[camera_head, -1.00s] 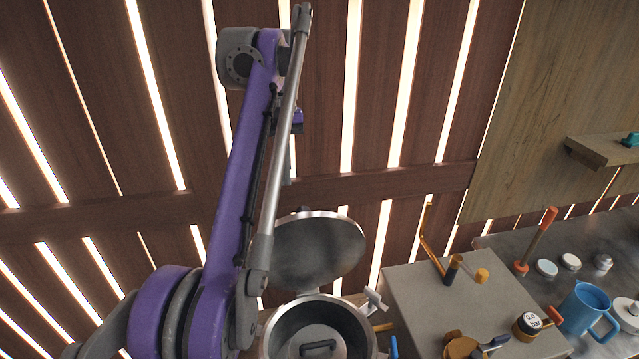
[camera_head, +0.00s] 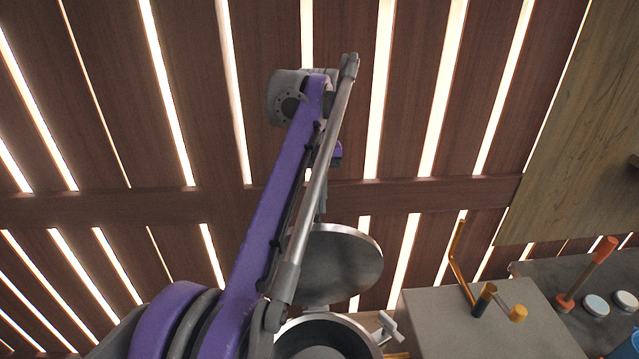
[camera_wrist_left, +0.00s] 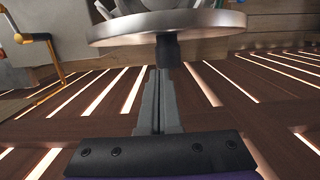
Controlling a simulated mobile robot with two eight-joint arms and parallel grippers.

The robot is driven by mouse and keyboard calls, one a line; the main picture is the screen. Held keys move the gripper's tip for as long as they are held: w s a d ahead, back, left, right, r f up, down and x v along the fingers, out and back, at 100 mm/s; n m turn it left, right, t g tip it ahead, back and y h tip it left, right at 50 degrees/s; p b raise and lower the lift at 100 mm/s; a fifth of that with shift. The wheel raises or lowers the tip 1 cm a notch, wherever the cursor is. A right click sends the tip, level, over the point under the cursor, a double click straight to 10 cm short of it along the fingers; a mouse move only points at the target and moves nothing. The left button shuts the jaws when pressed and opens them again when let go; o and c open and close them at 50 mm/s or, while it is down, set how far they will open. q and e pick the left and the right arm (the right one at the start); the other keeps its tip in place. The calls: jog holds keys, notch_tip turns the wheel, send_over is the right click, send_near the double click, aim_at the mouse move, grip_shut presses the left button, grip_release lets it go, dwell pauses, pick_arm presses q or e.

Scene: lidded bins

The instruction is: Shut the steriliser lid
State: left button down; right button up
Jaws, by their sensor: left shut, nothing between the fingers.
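The steriliser is a round metal pot (camera_head: 376,343) at the bottom of the head view, cut off by the frame edge. Its round grey lid (camera_head: 343,268) stands open, raised up behind the pot's mouth. In the left wrist view the lid (camera_wrist_left: 120,30) shows as a disc with a bright rim, with a dark stub below it. My left gripper (camera_wrist_left: 160,75) is shut and empty, its fingertips close to that stub under the lid; I cannot tell whether they touch. My right gripper is not in view.
A grey block (camera_head: 430,325) with an orange crank (camera_head: 457,255) stands right of the pot. A metal counter (camera_head: 590,270) with an orange-handled tool (camera_head: 585,275) and white round caps (camera_head: 597,305) lies farther right. A slatted wooden wall (camera_head: 420,120) rises behind.

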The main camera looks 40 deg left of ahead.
pick_arm(q)
jog(key=shift+s+d, duration=1.15)
jog(key=shift+s, duration=0.15)
jog(key=shift+d, duration=0.2)
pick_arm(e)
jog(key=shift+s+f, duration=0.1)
